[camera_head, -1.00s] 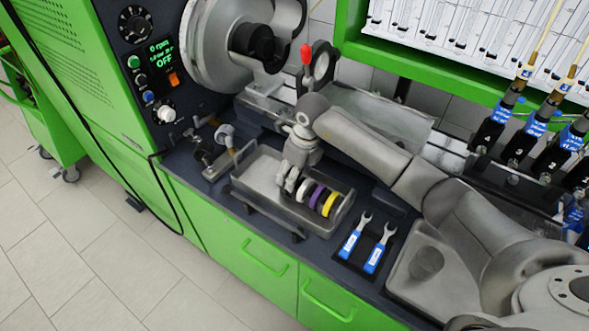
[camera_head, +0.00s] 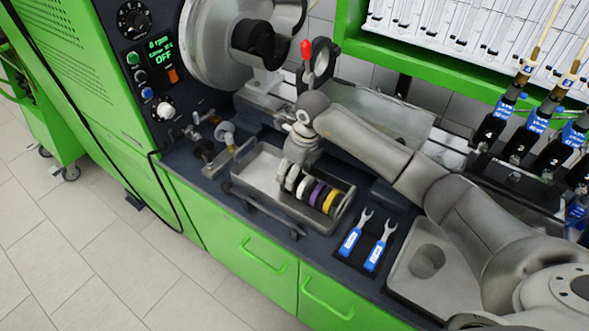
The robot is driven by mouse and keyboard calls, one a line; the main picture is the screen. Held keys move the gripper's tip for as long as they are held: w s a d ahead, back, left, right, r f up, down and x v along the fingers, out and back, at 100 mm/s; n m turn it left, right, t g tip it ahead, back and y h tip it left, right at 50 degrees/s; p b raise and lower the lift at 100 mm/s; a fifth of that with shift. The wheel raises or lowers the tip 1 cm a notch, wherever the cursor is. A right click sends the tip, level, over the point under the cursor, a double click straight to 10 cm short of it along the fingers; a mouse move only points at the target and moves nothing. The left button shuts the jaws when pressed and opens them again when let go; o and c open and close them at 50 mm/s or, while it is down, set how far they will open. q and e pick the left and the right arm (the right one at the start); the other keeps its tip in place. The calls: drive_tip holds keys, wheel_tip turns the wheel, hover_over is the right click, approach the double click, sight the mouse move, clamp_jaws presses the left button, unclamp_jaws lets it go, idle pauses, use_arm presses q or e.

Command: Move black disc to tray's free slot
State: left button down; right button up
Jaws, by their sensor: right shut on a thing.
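The grey metal tray (camera_head: 258,172) lies on the bench. A white disc (camera_head: 304,187), a purple disc (camera_head: 317,193) and a yellow disc (camera_head: 330,202) stand upright in a row in its right part. My right gripper (camera_head: 288,173) points down over the tray, just left of the white disc, its pale fingers close together. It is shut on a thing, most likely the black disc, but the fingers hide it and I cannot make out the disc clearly. The tray's left part looks empty. My left gripper is out of view.
Two blue-handled wrenches (camera_head: 364,240) lie on a dark mat right of the tray. A lathe-like machine with a large round chuck (camera_head: 215,50) and a red-knobbed lever (camera_head: 307,50) stand behind. Small valve fittings (camera_head: 205,148) sit left of the tray.

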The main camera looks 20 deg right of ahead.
drive_tip(key=shift+f+b, duration=0.9)
drive_tip(key=shift+f, duration=0.1)
idle(0.7)
drive_tip(key=shift+f+b, duration=0.25)
drive_tip(key=shift+b, duration=0.05)
drive_tip(key=o, duration=0.9)
drive_tip(key=o, duration=0.3)
drive_tip(key=shift+r, duration=0.15)
